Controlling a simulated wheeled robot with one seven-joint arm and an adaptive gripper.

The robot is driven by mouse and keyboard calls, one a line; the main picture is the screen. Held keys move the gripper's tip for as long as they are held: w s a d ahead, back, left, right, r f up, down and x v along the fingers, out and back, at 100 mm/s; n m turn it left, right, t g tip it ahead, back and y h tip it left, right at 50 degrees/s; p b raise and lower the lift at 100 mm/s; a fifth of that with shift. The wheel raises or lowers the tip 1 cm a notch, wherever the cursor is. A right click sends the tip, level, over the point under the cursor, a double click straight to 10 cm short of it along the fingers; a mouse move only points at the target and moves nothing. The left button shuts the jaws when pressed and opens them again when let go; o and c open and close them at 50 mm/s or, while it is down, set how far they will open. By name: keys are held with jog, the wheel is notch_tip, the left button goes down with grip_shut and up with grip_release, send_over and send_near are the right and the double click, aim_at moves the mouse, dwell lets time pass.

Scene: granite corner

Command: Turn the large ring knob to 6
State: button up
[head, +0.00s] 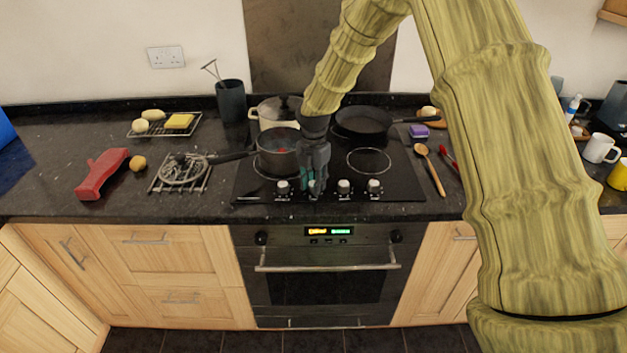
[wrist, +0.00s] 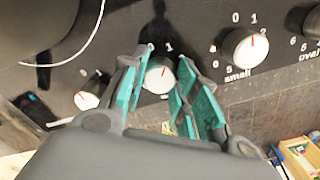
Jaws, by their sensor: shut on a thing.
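My gripper (head: 313,183) reaches down to the row of white knobs at the hob's front edge. In the wrist view its teal-padded fingers (wrist: 160,72) are shut around the second knob from the left (wrist: 157,77). A red pointer line shows on that knob, with a 1 above it. Its other numbers and its label are hidden by the fingers, so I cannot read which ring it serves. The knob to its right (wrist: 245,48) is marked "small", its red line between 1 and 2. The far right one, marked "oval" (wrist: 314,26), is partly in view.
The black hob (head: 410,190) carries a dark saucepan (head: 276,160), a pale pot (head: 262,112) behind it and a frying pan (head: 365,122). The leftmost knob (head: 283,187) stands close beside my gripper. A wooden spoon (head: 432,172) lies right of the hob.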

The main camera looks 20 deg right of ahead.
jog(key=m+p, duration=0.1)
jog(key=m, duration=0.4)
jog(key=shift+r+m, duration=0.15)
jog(key=shift+m, duration=0.15)
jog(key=m, duration=0.4)
jog(key=shift+w+m, duration=0.1)
jog(key=shift+m, duration=0.2)
jog(key=m, duration=0.5)
jog(key=shift+p, duration=0.35)
jog(key=m, duration=0.5)
jog(key=shift+m, duration=0.4)
jog(key=m, duration=0.4)
jog(key=shift+m, duration=0.3)
jog(key=m+p, duration=0.1)
jog(key=m, duration=0.9)
jog(key=m+p, duration=0.1)
jog(key=m, duration=0.4)
